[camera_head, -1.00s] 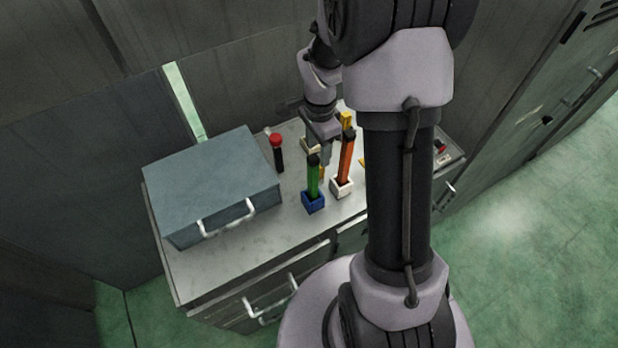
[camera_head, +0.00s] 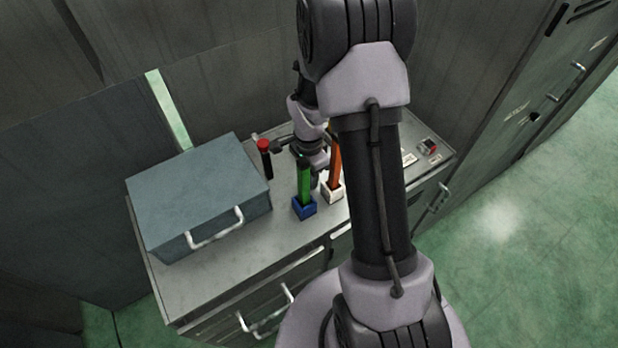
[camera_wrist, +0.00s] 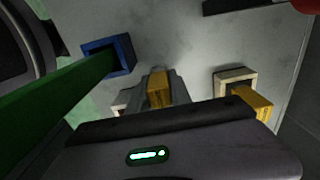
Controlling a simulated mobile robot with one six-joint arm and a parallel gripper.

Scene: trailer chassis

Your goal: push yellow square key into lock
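My gripper (camera_wrist: 160,92) shows in the wrist view with its grey fingers closed on both sides of a yellow square piece (camera_wrist: 159,86), which looks like the key. Its far end points toward the worktop. To the right, a beige square holder (camera_wrist: 235,79) stands with a second yellow block (camera_wrist: 251,102) beside or in it; I cannot tell which. In the head view my gripper (camera_head: 317,180) is low between the green handle and the orange handle. The held piece is hidden there. I cannot make out the lock opening clearly.
A green handle (camera_head: 304,182) stands in a blue square holder (camera_head: 304,209). An orange handle (camera_head: 335,165) stands in a white holder (camera_head: 333,193). A red-topped black stick (camera_head: 265,160) and a grey-blue case (camera_head: 200,195) are to the left. The worktop's front left is clear.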

